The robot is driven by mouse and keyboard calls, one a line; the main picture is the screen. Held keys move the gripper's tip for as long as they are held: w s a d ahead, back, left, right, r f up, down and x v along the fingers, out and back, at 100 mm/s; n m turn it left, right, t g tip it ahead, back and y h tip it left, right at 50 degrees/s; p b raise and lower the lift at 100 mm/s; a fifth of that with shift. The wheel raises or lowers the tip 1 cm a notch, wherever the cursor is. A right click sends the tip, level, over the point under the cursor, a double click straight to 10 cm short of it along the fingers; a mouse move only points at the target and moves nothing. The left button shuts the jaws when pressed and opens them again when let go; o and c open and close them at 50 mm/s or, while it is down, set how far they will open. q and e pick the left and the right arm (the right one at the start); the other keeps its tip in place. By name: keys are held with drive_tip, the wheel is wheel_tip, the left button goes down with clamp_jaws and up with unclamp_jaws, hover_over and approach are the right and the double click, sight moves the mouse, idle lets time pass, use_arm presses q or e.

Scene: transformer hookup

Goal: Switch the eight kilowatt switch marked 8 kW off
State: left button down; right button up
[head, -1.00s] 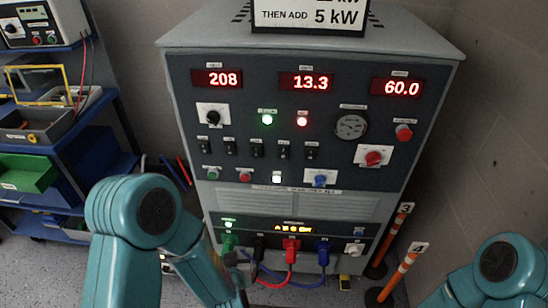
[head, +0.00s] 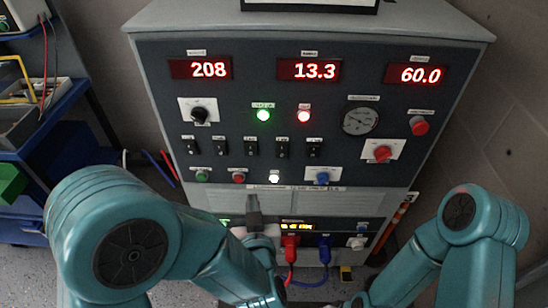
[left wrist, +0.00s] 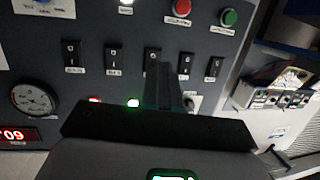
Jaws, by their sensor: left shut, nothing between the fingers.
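A row of several black rocker switches (head: 251,146) runs across the dark panel below the indicator lamps. Their labels are too small to read, so I cannot tell which is marked 8 kW. My left gripper (head: 254,205) is shut and empty, pointing up in front of the cabinet, below the row in the head view. In the left wrist view, where the panel appears upside down, the shut fingers (left wrist: 162,75) overlap the middle switch (left wrist: 152,59) and partly the one beside it. I cannot tell whether they touch. My right gripper is out of view.
Red displays (head: 310,69) read 208, 13.3 and 60.0. A black knob (head: 199,115), red knobs (head: 383,153) and a gauge (head: 360,121) surround the switches. Red and blue plugs (head: 323,246) sit below.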

use_arm(q)
drive_tip(key=s+d+r+m+t+h, duration=0.1)
drive_tip(key=s+d+r+h, duration=0.1)
drive_tip(key=d, duration=0.4)
drive_tip(key=shift+s+d+r+m, duration=0.2)
drive_tip(key=shift+d+r+m, duration=0.1)
drive_tip(key=shift+r, duration=0.25)
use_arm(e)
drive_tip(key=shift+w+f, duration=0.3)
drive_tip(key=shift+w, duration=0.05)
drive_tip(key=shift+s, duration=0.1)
use_arm(q)
drive_tip(key=p, duration=0.2)
approach(283, 155)
drive_tip(key=w, duration=0.4)
drive_tip(key=w+f, duration=0.1)
drive_tip(key=w, duration=0.1)
drive_tip(key=shift+w+a+f, duration=0.1)
drive_tip(key=shift+w+a, duration=0.05)
drive_tip(key=shift+w, duration=0.2)
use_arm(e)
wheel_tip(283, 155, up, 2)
